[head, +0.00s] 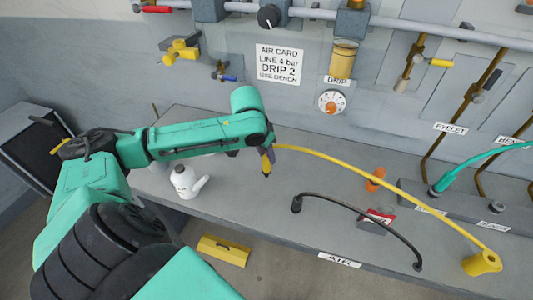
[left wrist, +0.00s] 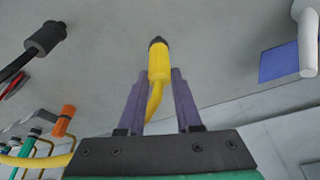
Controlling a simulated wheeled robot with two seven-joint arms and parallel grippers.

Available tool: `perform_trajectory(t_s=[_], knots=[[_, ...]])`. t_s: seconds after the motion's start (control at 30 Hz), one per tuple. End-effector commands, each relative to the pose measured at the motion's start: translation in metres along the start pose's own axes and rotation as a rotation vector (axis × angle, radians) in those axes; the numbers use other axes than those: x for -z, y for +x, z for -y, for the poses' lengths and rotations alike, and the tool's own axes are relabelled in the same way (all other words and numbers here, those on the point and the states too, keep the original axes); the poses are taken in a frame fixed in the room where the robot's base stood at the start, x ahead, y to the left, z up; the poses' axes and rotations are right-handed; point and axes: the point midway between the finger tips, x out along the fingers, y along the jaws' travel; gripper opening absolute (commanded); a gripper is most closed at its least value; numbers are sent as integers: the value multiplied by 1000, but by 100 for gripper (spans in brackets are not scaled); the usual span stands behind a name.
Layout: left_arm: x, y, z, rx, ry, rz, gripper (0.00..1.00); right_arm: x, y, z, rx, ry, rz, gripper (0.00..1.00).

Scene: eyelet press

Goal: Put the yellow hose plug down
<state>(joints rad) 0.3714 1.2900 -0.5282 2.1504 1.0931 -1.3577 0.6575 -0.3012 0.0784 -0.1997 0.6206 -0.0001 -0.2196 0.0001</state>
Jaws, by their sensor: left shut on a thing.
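The yellow hose plug (left wrist: 159,62) has a dark tip and is held between the two purple fingers of my left gripper (left wrist: 158,80). In the head view the plug (head: 266,163) points tip down over the grey bench (head: 238,205), at the end of my green left arm. I cannot tell whether its tip touches the bench. The yellow hose (head: 375,178) arcs from the plug to a yellow fitting (head: 481,263) at the bench's right front. My right gripper is not in view.
A black hose (head: 352,204) with a dark plug lies to the right. A white oil can (head: 186,182) stands to the left. An orange piece (head: 375,179) and a red-topped block (head: 377,219) are farther right. Bare bench surrounds the held plug.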

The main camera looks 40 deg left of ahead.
Motion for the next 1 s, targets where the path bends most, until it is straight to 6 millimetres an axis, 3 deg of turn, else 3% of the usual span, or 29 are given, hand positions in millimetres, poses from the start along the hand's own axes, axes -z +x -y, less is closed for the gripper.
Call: perform_trajectory(t_s=[0.13, 0.17, 0.2, 0.23, 0.53, 0.63, 1.0], knots=[[0, 1, 0, 0, 0, 0, 0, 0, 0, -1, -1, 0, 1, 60], [0, 1, 0, 0, 0, 0, 41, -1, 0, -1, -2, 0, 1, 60], [0, 1, 0, 0, 0, 0, 56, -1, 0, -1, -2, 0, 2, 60], [0, 1, 0, 0, 0, 0, 63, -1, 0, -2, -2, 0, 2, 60], [0, 0, 0, 0, 0, 0, 63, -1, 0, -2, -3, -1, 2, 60], [1, -9, 0, 0, 0, -3, 63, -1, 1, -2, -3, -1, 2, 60], [1, -100, 1, 3, -1, -3, 63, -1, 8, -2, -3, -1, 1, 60]])
